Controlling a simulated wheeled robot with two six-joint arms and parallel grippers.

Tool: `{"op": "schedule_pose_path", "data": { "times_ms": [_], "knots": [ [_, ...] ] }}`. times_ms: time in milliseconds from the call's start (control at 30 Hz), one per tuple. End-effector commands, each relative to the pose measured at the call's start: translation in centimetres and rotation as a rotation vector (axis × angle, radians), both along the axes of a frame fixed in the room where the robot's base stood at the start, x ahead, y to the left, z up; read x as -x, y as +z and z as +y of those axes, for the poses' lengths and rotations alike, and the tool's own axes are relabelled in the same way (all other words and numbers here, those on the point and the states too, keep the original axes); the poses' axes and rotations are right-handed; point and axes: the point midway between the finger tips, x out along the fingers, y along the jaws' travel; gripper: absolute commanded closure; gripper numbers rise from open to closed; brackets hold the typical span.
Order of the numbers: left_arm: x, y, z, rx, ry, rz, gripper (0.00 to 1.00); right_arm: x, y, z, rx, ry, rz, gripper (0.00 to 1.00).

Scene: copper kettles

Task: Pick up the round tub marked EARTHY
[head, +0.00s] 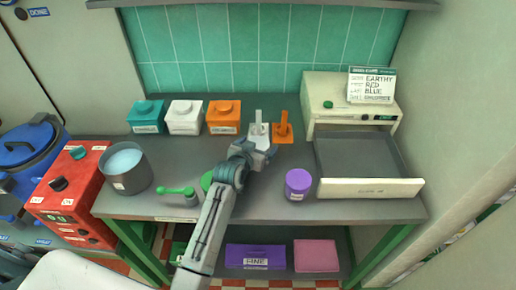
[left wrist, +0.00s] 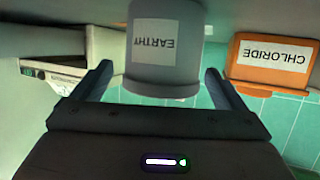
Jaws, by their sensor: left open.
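The round grey tub marked EARTHY (left wrist: 165,70) shows in the left wrist view, upside down in that picture, with its white label facing the camera. My left gripper (left wrist: 158,72) is open, with one finger on each side of the tub. I see gaps between the fingers and the tub's sides, so it is not clamped. In the head view my left gripper (head: 250,153) is over the middle of the counter. I cannot make out the tub there; the gripper seems to hide it. My right gripper is not in view.
An orange CHLORIDE box (left wrist: 270,65) is beside the tub; teal (head: 146,116) and white (head: 185,117) boxes stand farther left. White (head: 258,131) and orange (head: 283,128) upright-handled items stand behind the gripper. A purple tub (head: 298,185) and grey tray (head: 358,155) are right.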

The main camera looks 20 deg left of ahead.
Motion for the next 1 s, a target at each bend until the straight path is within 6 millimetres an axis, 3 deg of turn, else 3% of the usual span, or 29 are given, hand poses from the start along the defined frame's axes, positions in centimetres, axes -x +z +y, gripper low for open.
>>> {"op": "schedule_pose_path", "data": {
  "times_ms": [333, 600, 1000],
  "knots": [
    [-0.7, -0.35, -0.05, 0.0, 0.0, 0.001, 0.06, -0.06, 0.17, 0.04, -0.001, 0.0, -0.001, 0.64],
    [-0.68, -0.35, -0.05, 0.0, 0.0, 0.001, 0.57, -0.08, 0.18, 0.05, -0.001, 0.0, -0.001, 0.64],
    [-0.68, 0.23, -0.05, 0.0, 0.0, 0.001, 0.57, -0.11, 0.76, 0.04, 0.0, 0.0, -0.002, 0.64]
  ]
}}
